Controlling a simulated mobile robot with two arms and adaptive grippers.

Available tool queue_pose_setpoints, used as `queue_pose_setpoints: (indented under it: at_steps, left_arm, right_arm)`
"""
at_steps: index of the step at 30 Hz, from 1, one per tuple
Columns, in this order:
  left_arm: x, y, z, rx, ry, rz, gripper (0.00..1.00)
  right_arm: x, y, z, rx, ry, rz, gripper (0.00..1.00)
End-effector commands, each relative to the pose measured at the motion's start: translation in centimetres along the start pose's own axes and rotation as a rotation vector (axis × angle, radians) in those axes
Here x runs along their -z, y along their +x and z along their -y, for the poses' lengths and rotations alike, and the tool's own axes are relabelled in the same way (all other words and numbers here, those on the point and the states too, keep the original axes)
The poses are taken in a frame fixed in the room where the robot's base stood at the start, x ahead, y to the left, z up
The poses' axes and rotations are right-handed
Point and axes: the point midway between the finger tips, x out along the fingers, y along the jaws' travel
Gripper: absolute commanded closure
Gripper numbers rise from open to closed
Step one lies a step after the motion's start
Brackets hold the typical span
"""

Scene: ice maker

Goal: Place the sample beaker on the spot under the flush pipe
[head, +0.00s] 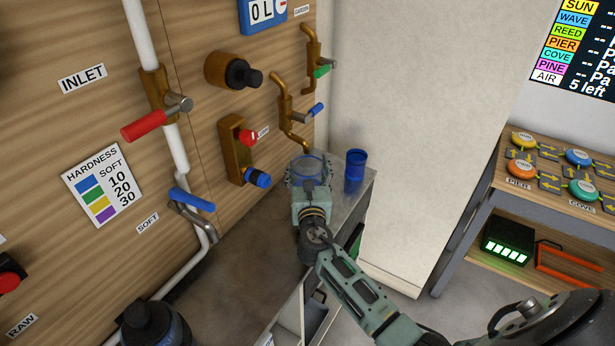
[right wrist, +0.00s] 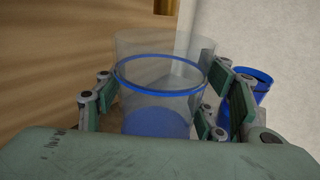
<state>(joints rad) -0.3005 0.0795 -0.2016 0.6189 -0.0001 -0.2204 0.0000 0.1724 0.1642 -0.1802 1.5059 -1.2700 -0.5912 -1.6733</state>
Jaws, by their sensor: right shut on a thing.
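My right gripper (head: 308,178) is shut on the clear sample beaker (head: 307,162), which has a blue band. In the right wrist view the beaker (right wrist: 160,85) stands upright between the fingers, with a blue base or blue contents low inside. It is near the far end of the grey counter (head: 240,235), just below a brass pipe with a blue lever (head: 295,112). No flush label is readable, and the spot under the pipe is hidden. I cannot tell whether the beaker touches the counter. My left gripper is not in view.
A blue cup (head: 355,170) stands close to the right of the beaker, near the counter's edge. A second brass pipe with a green lever (head: 312,62) hangs further right. The wooden panel (head: 90,120) carries valves and knobs. Open counter lies to the left.

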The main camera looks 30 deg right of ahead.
Motion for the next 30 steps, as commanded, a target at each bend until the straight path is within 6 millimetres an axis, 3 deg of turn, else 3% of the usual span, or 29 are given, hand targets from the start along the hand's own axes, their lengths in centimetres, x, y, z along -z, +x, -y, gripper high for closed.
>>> queue_pose_setpoints:
  at_steps: [1, 12, 13, 18, 30]
  left_arm:
    - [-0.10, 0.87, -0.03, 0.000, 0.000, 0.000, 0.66]
    - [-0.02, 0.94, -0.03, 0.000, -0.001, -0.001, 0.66]
    - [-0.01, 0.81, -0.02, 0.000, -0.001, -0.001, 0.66]
    - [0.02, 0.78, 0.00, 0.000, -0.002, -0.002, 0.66]
    - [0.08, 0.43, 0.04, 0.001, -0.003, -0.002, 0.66]
  right_arm:
    - [0.98, -0.28, -0.05, -0.002, 0.000, -0.003, 0.66]
    - [1.08, -0.33, -0.02, -0.001, -0.001, -0.002, 0.66]
    - [0.98, -0.34, -0.02, -0.001, -0.001, -0.003, 0.33]
    - [0.95, -0.35, -0.01, -0.001, -0.001, -0.003, 0.19]
    - [0.50, -0.35, -0.03, -0.001, 0.000, -0.002, 0.17]
